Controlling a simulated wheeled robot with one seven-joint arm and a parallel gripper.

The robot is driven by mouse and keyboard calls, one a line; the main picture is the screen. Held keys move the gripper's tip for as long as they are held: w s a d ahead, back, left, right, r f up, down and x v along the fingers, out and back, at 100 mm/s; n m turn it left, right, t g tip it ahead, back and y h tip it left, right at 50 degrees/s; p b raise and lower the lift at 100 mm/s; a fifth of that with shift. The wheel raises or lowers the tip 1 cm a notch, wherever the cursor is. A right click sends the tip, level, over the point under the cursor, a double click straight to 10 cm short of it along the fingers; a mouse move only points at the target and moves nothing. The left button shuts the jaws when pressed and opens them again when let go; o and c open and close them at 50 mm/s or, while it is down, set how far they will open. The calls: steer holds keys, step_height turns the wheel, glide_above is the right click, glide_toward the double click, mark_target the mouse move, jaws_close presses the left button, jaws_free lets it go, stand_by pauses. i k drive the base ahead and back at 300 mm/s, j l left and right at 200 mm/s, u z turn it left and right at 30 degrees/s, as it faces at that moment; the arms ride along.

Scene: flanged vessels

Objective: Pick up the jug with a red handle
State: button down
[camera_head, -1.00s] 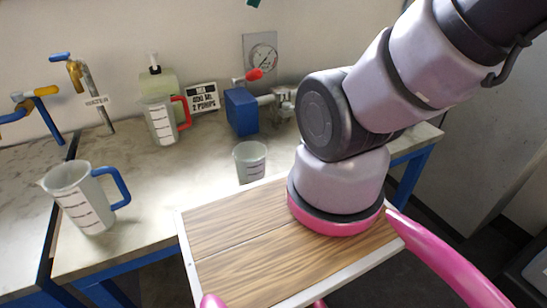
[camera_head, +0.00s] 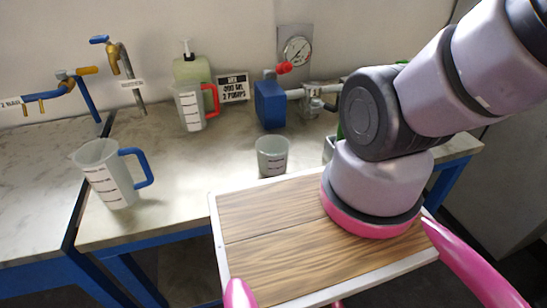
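The jug with a red handle (camera_head: 191,108) stands upright at the back of the bench, in front of a pale green pump bottle. Its red handle is on its right side. A similar jug with a blue handle (camera_head: 105,173) stands nearer, at the left front of the bench. My arm fills the right of the view, over a wood-topped tray. My gripper is not in view, so I cannot see whether it is open or shut.
Taps (camera_head: 118,62) rise at the left. The bench between the two jugs is clear.

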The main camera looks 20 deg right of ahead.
mark_target(187, 93)
steer(key=j+u, duration=0.5)
steer(key=j, duration=1)
